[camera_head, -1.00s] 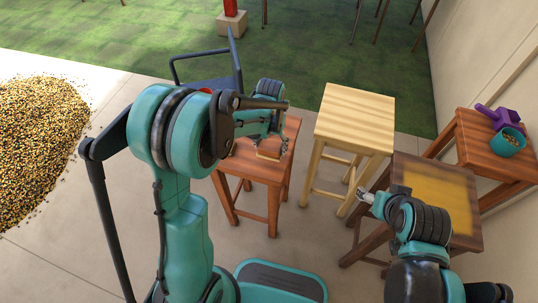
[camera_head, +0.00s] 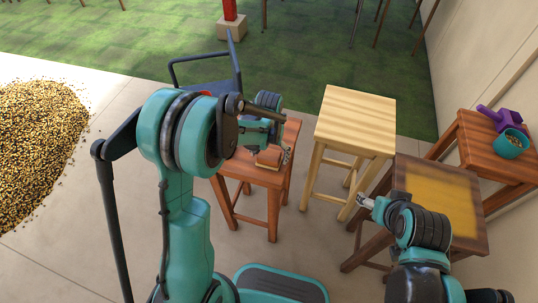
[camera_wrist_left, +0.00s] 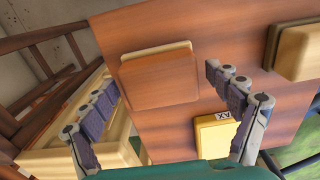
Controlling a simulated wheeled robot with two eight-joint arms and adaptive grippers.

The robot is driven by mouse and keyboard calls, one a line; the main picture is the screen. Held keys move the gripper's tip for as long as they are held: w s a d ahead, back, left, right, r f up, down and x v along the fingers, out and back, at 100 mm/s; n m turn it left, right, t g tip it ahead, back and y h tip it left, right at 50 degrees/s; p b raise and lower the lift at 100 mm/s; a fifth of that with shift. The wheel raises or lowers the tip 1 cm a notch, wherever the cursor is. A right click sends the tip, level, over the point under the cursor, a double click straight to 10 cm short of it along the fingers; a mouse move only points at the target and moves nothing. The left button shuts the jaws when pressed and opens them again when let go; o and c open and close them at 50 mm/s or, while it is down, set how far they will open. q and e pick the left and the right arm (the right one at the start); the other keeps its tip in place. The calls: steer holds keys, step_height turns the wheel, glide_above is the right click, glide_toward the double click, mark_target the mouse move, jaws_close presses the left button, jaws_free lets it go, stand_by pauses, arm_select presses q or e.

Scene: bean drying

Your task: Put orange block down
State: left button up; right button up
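The orange block, orange-brown (camera_wrist_left: 160,80), rests on a cream block (camera_wrist_left: 150,50) on the reddish wooden stool; they look stacked. In the head view the orange block (camera_head: 268,158) is near the front of the stool top (camera_head: 258,172). My left gripper (camera_wrist_left: 163,98) is open, its fingers apart on either side of the orange block with gaps visible. In the head view my left gripper (camera_head: 284,150) is just above and beside it, partly hidden by its own arm. My right gripper (camera_head: 365,201) is near the dark-framed stool; its finger state is too small to tell.
A yellow labelled box (camera_wrist_left: 214,133) and another cream block (camera_wrist_left: 298,50) lie on the same stool. A pale stool (camera_head: 355,120) stands right of it, then a yellow-topped stool (camera_head: 440,200) and a reddish table with a teal cup (camera_head: 512,143). Beans (camera_head: 35,140) are heaped left.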

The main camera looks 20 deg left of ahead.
mark_target(269, 154)
arm_select(q)
steer(key=shift+r, duration=0.3)
step_height(269, 154, up, 11)
steer(key=p, duration=0.4)
steer(key=s+a+r+t, duration=0.1)
steer(key=s+r+t, duration=0.2)
steer(key=s, duration=0.5)
steer(key=s+a+r+t, duration=0.1)
steer(key=s+r+t, duration=0.3)
steer(key=s, duration=0.5)
step_height(269, 154, up, 2)
steer(key=shift+a+r, duration=0.1)
steer(key=shift+a, duration=0.3)
